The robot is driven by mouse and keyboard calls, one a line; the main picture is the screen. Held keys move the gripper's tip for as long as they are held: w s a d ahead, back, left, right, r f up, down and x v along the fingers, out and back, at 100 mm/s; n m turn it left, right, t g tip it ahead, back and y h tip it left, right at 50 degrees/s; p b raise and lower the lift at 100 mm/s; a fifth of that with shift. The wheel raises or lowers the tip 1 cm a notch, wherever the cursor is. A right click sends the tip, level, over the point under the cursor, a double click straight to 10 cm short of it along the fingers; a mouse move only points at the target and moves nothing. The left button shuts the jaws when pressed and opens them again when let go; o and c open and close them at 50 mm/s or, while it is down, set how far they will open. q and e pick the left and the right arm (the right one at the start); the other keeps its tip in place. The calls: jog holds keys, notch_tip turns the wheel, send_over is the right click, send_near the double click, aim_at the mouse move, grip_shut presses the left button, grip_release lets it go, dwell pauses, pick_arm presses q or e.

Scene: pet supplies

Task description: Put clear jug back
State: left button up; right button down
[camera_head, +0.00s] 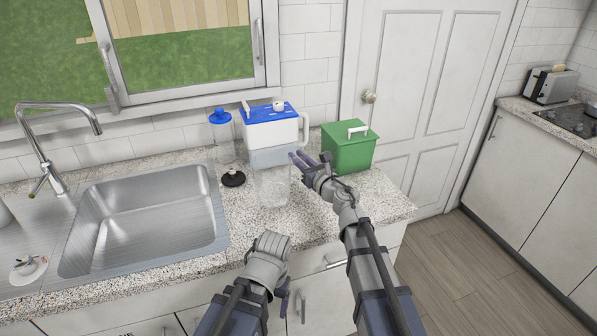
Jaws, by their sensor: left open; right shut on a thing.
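The clear jug (273,190) is upright over the granite worktop, in front of a white container with a blue lid. It is see-through, so its outline is faint. My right gripper (299,160) is shut on the jug at its upper right side. Whether the jug's base touches the worktop I cannot tell. My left gripper (285,296) is open and empty at the front edge of the worktop, below the jug in the picture; its fingers are partly hidden by its own wrist.
Behind the jug stand the white container (262,130) and a clear dispenser with a blue top (221,118) and black base. A green box (348,150) stands to the right. The sink (150,215) is at left. Free worktop (385,200) lies at the right end.

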notch_tip(320, 180, down, 4)
jog(key=b, duration=0.3)
jog(key=shift+r, duration=0.25)
jog(key=shift+f, duration=0.1)
jog(key=c, duration=1.2)
grip_release()
jog(key=shift+f, duration=0.1)
jog(key=shift+c, duration=0.2)
jog(key=o, duration=0.5)
